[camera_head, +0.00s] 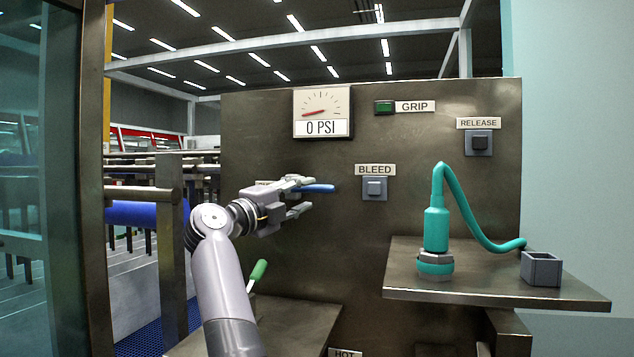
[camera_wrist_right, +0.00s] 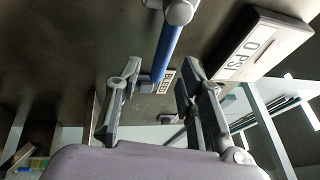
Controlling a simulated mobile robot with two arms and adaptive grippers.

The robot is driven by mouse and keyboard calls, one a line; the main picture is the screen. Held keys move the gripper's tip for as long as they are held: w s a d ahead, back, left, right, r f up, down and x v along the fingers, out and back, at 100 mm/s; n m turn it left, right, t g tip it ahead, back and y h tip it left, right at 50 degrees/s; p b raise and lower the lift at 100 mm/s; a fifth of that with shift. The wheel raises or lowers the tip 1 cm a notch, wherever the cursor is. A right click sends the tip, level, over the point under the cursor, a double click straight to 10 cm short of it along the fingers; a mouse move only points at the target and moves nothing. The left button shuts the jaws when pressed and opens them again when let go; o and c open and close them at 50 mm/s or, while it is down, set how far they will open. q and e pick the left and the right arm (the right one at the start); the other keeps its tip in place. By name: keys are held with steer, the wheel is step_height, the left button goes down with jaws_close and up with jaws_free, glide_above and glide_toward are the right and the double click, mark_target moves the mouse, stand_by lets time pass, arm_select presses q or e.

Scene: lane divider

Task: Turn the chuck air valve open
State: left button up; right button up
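The valve has a blue lever handle (camera_head: 318,188) on the metal panel, lying roughly level in the head view. In the right wrist view the blue handle (camera_wrist_right: 168,48) runs down from a grey pivot (camera_wrist_right: 180,10). My right gripper (camera_head: 298,195) is open at the handle, which partly hides behind its upper finger. In the right wrist view the gripper (camera_wrist_right: 155,85) has its fingers apart, with the handle's end between them; contact cannot be told. The gauge (camera_head: 321,113) reads 0 PSI. My left gripper is not in view.
The panel (camera_head: 400,140) carries a BLEED button (camera_head: 374,188), a RELEASE button (camera_head: 479,142) and a green GRIP lamp (camera_head: 384,107). A shelf (camera_head: 480,283) at right holds a teal hose tool (camera_head: 436,230) and a grey square holder (camera_head: 541,268). A green-handled lever (camera_head: 258,270) stands below my gripper.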

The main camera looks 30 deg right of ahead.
mark_target(316, 189)
steer(key=x, duration=0.1)
steer(key=p+x, duration=0.1)
steer(key=x, duration=0.2)
steer(key=shift+s+d+r+p, duration=0.2)
steer(key=shift+d+p, duration=0.1)
steer(key=shift+d, duration=0.4)
steer(key=shift+w+d, duration=0.15)
steer(key=shift+w, duration=0.1)
steer(key=shift+c, duration=0.5)
jaws_close()
